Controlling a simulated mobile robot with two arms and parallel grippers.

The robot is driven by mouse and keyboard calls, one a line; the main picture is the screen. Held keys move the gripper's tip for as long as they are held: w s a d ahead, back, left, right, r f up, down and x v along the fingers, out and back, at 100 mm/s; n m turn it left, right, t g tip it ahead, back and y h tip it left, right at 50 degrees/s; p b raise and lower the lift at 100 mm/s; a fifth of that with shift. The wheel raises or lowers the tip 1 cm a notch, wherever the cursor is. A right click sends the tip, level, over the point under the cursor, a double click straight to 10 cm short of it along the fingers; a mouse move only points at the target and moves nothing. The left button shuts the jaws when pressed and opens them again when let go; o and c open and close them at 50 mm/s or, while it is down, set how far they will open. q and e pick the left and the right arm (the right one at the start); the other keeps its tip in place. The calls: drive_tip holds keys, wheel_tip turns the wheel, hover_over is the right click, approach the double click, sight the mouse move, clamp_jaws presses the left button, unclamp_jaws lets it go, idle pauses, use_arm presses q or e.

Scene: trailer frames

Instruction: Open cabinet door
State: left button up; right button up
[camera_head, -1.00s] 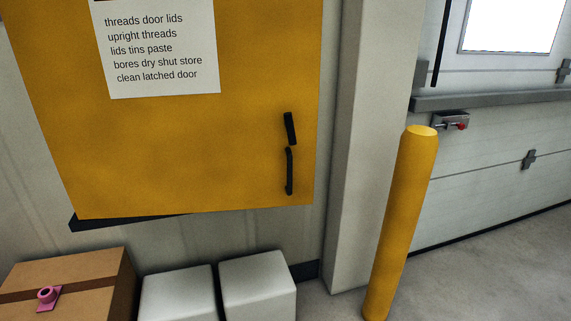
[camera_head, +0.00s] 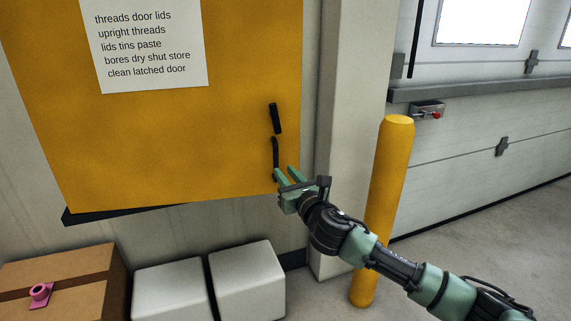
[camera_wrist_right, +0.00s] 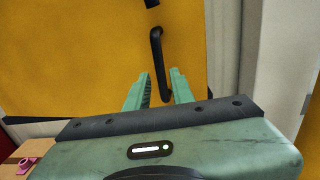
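The yellow cabinet door (camera_head: 170,145) hangs on the wall at the left of the head view and looks closed. A black bar handle (camera_head: 275,153) is on its lower right part, below a separate short black piece (camera_head: 275,118). My right gripper (camera_head: 283,172) is at the lower end of the handle. In the right wrist view, its two green fingers (camera_wrist_right: 160,74) are spread apart. The handle (camera_wrist_right: 156,48) runs down between them there, and its lower end lies between the fingers. Contact cannot be told. My left gripper is not in view.
Below the cabinet stand a cardboard box (camera_head: 75,262) with a pink item (camera_head: 40,292) on it and two white blocks (camera_head: 172,292) (camera_head: 247,280). A yellow post (camera_head: 390,190) stands right of the door, behind my right arm. Floor at the right is clear.

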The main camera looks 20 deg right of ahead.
sight(277, 164)
drive_tip(key=w, duration=0.7)
drive_tip(key=shift+w+a+f+p, duration=0.15)
drive_tip(key=shift+w+a+p, duration=0.15)
drive_tip(key=shift+w, duration=0.05)
clamp_jaws()
idle(1.0)
